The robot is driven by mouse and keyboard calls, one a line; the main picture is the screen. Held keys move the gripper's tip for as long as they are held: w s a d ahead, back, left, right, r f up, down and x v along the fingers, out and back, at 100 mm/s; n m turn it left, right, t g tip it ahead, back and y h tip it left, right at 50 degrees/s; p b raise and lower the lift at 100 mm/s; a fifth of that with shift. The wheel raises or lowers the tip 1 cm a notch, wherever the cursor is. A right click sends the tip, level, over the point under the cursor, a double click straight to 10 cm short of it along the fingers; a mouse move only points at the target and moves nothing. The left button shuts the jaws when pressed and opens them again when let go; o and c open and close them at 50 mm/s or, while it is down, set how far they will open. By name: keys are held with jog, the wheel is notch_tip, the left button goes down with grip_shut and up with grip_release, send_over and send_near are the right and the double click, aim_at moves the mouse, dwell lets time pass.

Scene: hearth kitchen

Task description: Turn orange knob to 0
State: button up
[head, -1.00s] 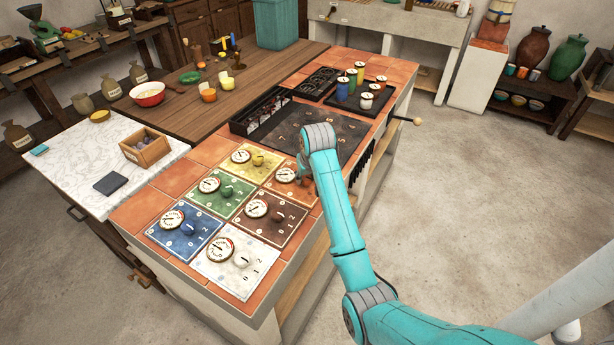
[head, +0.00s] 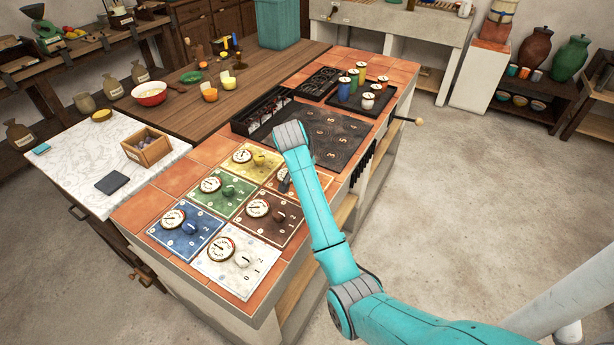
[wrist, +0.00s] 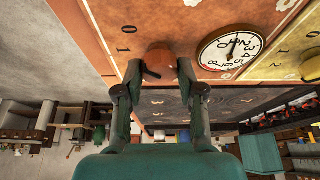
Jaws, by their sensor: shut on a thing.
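The orange knob (wrist: 161,62) stands on an orange panel (wrist: 160,25) in the wrist view, with a short dark pointer mark on it. The numbers 0 and 1 are printed to its left; a white round dial (wrist: 229,47) is to its right. My gripper (wrist: 160,72) is shut on the knob, one finger on each side. The knob's exact setting is hard to read. In the head view the arm hides the knob and gripper, and only part of the orange panel and its dial (head: 284,180) shows.
Yellow (head: 250,160), green (head: 222,190), blue (head: 184,228), brown (head: 268,216) and white (head: 233,260) panels with dials and knobs lie close by. A dark cooktop (head: 325,135) is behind. Small coloured jars (head: 353,76) stand further back.

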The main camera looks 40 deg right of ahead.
jog(key=shift+f+m, duration=0.1)
jog(key=shift+m, duration=0.2)
dwell(0.4)
jog(key=o, duration=1.1)
jog(key=v, duration=0.7)
jog(key=shift+a+r, duration=0.15)
jog(key=shift+r, duration=0.1)
